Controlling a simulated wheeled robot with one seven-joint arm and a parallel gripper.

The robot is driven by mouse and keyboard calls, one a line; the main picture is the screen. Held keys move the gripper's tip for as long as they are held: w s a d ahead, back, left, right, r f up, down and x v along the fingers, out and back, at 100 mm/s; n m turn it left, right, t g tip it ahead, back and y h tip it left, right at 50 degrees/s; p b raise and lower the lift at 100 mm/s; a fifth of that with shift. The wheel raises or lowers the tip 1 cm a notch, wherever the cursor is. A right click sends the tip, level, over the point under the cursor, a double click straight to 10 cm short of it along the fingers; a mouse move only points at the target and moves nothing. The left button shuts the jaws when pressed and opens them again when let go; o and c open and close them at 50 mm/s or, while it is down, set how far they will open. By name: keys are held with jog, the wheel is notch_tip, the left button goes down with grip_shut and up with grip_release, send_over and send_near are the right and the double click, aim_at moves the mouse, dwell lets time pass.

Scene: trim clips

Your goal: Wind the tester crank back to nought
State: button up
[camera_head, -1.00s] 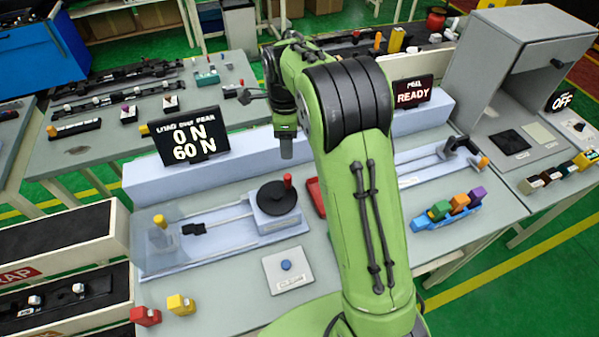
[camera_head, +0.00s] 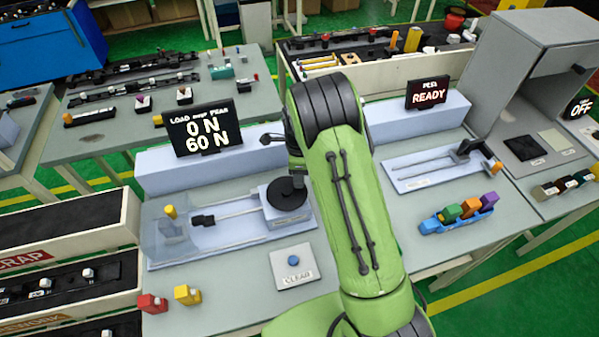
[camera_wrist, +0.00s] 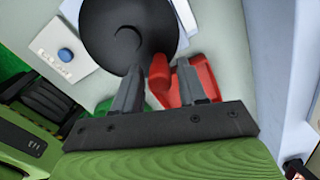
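The tester crank is a black disc (camera_head: 287,193) on a pale housing at the right end of the left tester. It fills the top of the wrist view (camera_wrist: 125,30). A red crank knob (camera_wrist: 159,74) stands between the two fingers of my gripper (camera_wrist: 160,72). The fingers are apart, with a gap visible on the knob's right; contact on its left I cannot tell. In the head view my arm covers the knob and fingertips. The load display (camera_head: 202,131) reads 0 N over 60 N.
A CLEAR plate with a blue button (camera_head: 293,260) lies in front of the crank. Red (camera_head: 152,303) and yellow (camera_head: 187,294) blocks stand front left. Another red object (camera_wrist: 203,80) is behind the right finger. A second tester's display (camera_head: 428,94) reads READY.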

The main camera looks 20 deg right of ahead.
grip_shut()
jog(key=shift+w, duration=0.15)
